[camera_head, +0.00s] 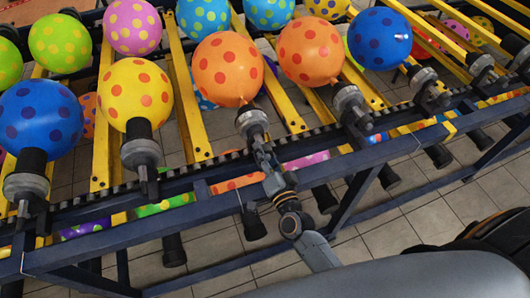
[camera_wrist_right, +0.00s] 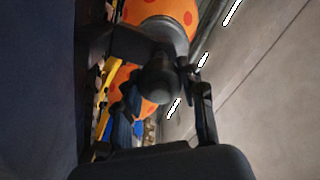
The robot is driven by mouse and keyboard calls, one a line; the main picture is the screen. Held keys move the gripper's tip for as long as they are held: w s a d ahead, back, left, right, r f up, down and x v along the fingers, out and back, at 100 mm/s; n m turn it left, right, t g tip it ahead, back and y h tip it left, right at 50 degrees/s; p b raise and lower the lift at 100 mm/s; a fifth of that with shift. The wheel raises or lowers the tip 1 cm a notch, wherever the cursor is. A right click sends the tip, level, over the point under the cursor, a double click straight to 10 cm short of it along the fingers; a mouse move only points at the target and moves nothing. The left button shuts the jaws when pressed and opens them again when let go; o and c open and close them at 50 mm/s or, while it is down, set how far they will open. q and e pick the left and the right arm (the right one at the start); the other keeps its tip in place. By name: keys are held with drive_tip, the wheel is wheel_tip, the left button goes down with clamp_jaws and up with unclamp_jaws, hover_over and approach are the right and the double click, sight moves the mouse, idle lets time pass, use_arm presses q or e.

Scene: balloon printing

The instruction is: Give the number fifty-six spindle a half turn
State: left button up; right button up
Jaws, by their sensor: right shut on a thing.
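Several grey and black spindles stand along the dark blue rail, each with a spotted balloon on it. No number is readable, so I cannot tell by marking which one is fifty-six. My right gripper (camera_head: 261,150) is at the spindle (camera_head: 252,122) under the orange, red-spotted balloon (camera_head: 228,69) in the middle. In the right wrist view, my right gripper's (camera_wrist_right: 166,88) dark fingers are on either side of the spindle's dark rounded end (camera_wrist_right: 158,72), shut on it. Part of the orange balloon (camera_wrist_right: 165,14) shows behind. My left gripper is not in view.
A neighbouring spindle (camera_head: 141,152) with a yellow balloon (camera_head: 135,93) stands to the left. Another spindle (camera_head: 350,103) with an orange balloon (camera_head: 310,51) is to the right. The dark blue rail (camera_head: 130,241) runs across in front. Tiled floor (camera_head: 455,211) is clear at lower right.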

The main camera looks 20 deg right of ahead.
drive_tip(key=m, duration=0.5)
drive_tip(key=shift+b, duration=0.3)
idle(0.4)
drive_tip(key=o, duration=1.2)
drive_tip(key=shift+s+f, duration=0.1)
drive_tip(key=shift+s, duration=0.45)
drive_tip(key=s, duration=1.1)
drive_tip(key=shift+d, duration=0.25)
